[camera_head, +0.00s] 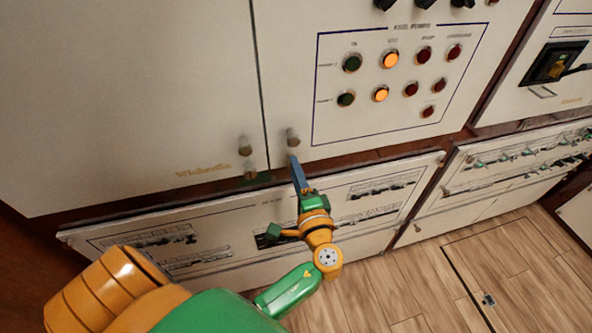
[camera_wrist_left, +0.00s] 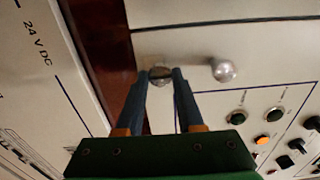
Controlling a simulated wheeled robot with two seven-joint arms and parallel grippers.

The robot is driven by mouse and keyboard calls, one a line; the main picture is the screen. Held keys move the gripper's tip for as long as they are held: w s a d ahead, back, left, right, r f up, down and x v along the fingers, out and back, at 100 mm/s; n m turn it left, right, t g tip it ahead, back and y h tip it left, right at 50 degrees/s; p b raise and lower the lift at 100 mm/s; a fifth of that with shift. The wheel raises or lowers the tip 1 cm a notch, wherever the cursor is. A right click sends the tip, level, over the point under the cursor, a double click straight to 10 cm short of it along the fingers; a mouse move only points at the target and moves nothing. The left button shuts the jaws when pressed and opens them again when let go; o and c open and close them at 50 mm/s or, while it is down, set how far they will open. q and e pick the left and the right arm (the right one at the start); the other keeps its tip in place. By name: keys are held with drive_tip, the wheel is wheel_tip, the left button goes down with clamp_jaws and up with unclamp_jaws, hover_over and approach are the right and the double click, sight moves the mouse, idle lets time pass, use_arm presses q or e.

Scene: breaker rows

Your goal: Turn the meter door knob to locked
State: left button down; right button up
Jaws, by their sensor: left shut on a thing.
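My left gripper (camera_head: 294,158) reaches up to the lower left corner of the door with the lamps. In the left wrist view its two blue fingers (camera_wrist_left: 161,80) are shut on a small round metal knob (camera_wrist_left: 160,72), one finger on each side. The fingers hide this knob in the head view. A second round knob (camera_head: 292,136) sits just above it on the same door, and it also shows in the left wrist view (camera_wrist_left: 224,70), free of the fingers. No marking tells me which knob is the meter door's or its turn position. My right gripper is not in view.
The left door (camera_head: 130,90) has two knobs of its own, an upper one (camera_head: 245,146) and a lower one (camera_head: 250,168), close beside my gripper. A lamp and button panel (camera_head: 385,75) lies to the right. Low breaker panels (camera_head: 375,180) stand below, above a wooden floor (camera_head: 430,280).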

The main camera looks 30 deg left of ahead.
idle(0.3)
use_arm(q)
drive_tip(key=c, duration=0.5)
unclamp_jaws()
drive_tip(key=b+v, duration=0.2)
drive_tip(key=v, duration=0.5)
